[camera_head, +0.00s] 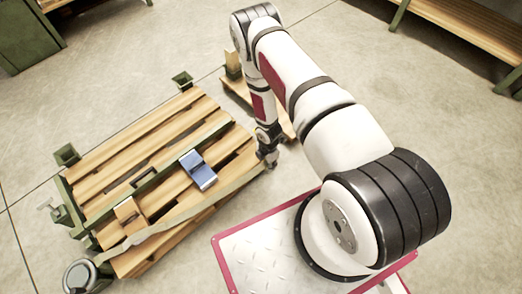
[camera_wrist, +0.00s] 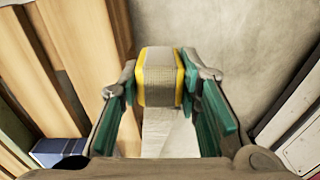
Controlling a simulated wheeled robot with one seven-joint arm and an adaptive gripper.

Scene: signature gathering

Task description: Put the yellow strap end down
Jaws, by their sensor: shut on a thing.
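In the wrist view, the yellow strap end (camera_wrist: 160,78) is a grey woven band with yellow edges. It sits between the green-padded fingers of my gripper (camera_wrist: 158,88), which is shut on it. In the head view, my gripper (camera_head: 268,160) is at the right edge of the wooden pallet (camera_head: 150,140), near the end of a pale strap (camera_head: 190,212). The strap runs along the pallet's near side to the lower left. The yellow end is too small to make out in the head view.
A blue and grey box (camera_head: 198,170) lies on the pallet; its blue part shows in the wrist view (camera_wrist: 58,150). Green metal brackets (camera_head: 67,155) stand at the pallet's edges. A round dark object (camera_head: 80,276) is at lower left. Bare concrete floor (camera_head: 330,60) surrounds the pallet.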

